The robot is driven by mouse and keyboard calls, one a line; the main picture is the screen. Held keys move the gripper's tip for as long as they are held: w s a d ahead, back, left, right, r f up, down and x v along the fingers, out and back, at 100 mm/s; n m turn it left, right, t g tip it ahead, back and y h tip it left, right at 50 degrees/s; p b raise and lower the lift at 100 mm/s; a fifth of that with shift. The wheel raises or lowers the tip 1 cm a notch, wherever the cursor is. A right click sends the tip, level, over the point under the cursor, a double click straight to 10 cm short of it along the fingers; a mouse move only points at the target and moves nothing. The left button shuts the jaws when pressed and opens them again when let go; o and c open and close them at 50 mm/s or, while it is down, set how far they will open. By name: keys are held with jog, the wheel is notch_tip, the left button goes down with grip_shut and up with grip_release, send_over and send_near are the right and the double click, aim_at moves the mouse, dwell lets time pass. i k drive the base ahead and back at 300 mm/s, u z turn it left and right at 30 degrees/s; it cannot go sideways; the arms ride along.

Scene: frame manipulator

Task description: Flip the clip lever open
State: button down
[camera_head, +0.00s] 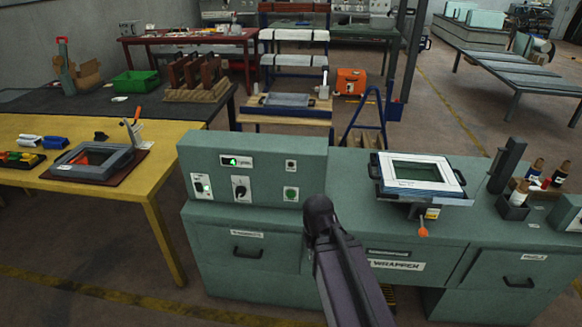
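A light-framed panel with a dark green centre (418,172) sits on a stand on the green bench. Below its front edge is a small yellow-and-dark part (432,213) with an orange-tipped lever (423,231) hanging down over the bench's front edge. This may be the clip lever; it is too small to tell how it is set. My dark arm rises from the bottom centre and ends in view at a rounded joint, left of the framed panel and apart from it. No gripper fingers show.
The green bench (252,226) has a raised control box (262,148) on the left. A dark upright post (507,164) and several bottles stand right of the panel. A yellow table (150,185) at left holds a grey frame (92,161). Open floor lies behind at right.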

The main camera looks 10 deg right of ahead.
aim_at(423, 232)
jog(key=u, duration=0.1)
jog(key=k, duration=0.5)
jog(key=z, duration=0.8)
jog(key=i, duration=0.5)
jog(key=z, duration=0.3)
